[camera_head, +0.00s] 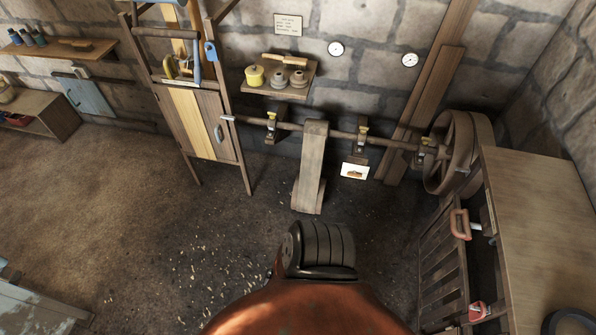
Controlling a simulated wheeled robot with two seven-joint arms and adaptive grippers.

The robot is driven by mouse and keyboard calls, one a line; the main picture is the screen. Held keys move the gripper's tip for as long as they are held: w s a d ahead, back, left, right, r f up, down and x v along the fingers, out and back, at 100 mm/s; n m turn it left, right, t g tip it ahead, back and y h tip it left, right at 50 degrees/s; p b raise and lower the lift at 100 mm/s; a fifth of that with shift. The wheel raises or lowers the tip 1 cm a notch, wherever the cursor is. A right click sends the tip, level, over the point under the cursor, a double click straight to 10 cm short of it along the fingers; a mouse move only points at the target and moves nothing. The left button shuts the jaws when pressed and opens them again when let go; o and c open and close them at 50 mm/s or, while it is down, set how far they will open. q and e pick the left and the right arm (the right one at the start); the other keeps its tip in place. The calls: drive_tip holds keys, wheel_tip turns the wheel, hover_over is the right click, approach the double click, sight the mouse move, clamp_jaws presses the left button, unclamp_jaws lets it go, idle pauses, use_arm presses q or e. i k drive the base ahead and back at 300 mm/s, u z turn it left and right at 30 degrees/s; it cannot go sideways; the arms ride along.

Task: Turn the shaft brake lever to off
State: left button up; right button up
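A long horizontal shaft (342,133) runs along the stone wall in the camera_head view, carried by brackets with small yellow fittings. A broad brown belt or board (309,170) hangs from its middle. A large wooden wheel (450,153) is at its right end. I cannot make out for certain which part is the brake lever, or its position. A red handle (460,224) shows at the left edge of the right bench. Neither of my grippers is in view.
A wooden bench (545,215) fills the right side, with a slatted front. A tool cabinet (200,125) stands left of the shaft. A wall shelf (278,90) holds a yellow pot and weights. The floor (130,205) at left is open, with scattered chips near the middle.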

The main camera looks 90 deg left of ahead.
sight(349, 174)
drive_tip(key=u, duration=2.8)
drive_tip(key=k, duration=0.45)
drive_tip(key=u, duration=1.25)
drive_tip(key=i, duration=1.5)
drive_tip(key=z, duration=0.85)
drive_tip(key=i, duration=0.85)
drive_tip(key=z, duration=1.25)
drive_tip(key=i, duration=0.2)
drive_tip(key=u, duration=0.05)
